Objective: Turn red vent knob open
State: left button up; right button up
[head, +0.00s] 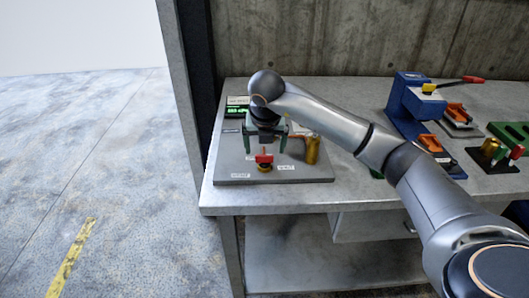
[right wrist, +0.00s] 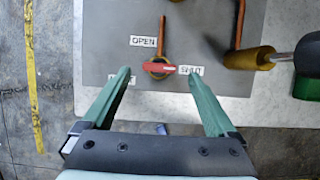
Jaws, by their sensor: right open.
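The red vent knob (head: 264,158) sits on a brass base near the front edge of a grey panel (head: 225,165). In the right wrist view the red knob (right wrist: 158,67) lies crosswise, its right end by the SHUT label (right wrist: 190,70). The OPEN label (right wrist: 143,41) is above and left of it. My right gripper (head: 265,150) points down over the panel, open and empty. In the right wrist view its green fingers (right wrist: 157,78) stand to either side of the knob, apart from it. My left gripper is not in view.
A brass cylinder (head: 312,150) stands on the panel close to the right of my gripper. A green-lit display (head: 236,110) is at the panel's back left. A blue press-like device (head: 408,105) stands farther right on the metal bench. Open floor lies left.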

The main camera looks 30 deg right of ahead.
aim_at(264, 155)
jog(key=shift+x, duration=1.7)
jog(key=c, duration=1.4)
jog(key=shift+o, duration=0.2)
